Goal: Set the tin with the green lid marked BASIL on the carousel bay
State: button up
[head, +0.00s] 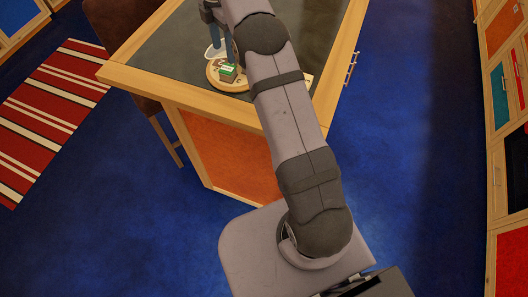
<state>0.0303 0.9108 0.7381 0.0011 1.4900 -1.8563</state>
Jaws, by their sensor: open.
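A small green-topped tin (228,71) with pale and dark sides stands on a round wooden carousel (214,76) on the table. Its marking is too small to read, so I cannot tell if it says BASIL. My gripper (222,50) is open, with its fingers pointing down just behind the tin. It does not appear to hold anything. My forearm hides the right part of the carousel and the table beyond it, and I cannot make out separate bays.
The dark-topped table (165,50) has a light wooden rim. A pale object (211,51) lies beside the fingers. A brown chair (130,25) stands at the table's left side. Cabinets (505,100) line the right edge. The table's left part is clear.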

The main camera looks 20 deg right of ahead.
jog(key=s+a+f+m, duration=0.1)
jog(key=s+f+m, duration=0.2)
jog(key=s+m, duration=0.7)
jog(key=s+f+m, duration=0.4)
jog(key=s+m, duration=0.7)
jog(key=s, duration=1.3)
jog(key=shift+a, duration=0.4)
jog(key=shift+s, duration=0.1)
notch_tip(320, 180, down, 10)
jog(key=b, duration=0.9)
jog(key=shift+b, duration=0.4)
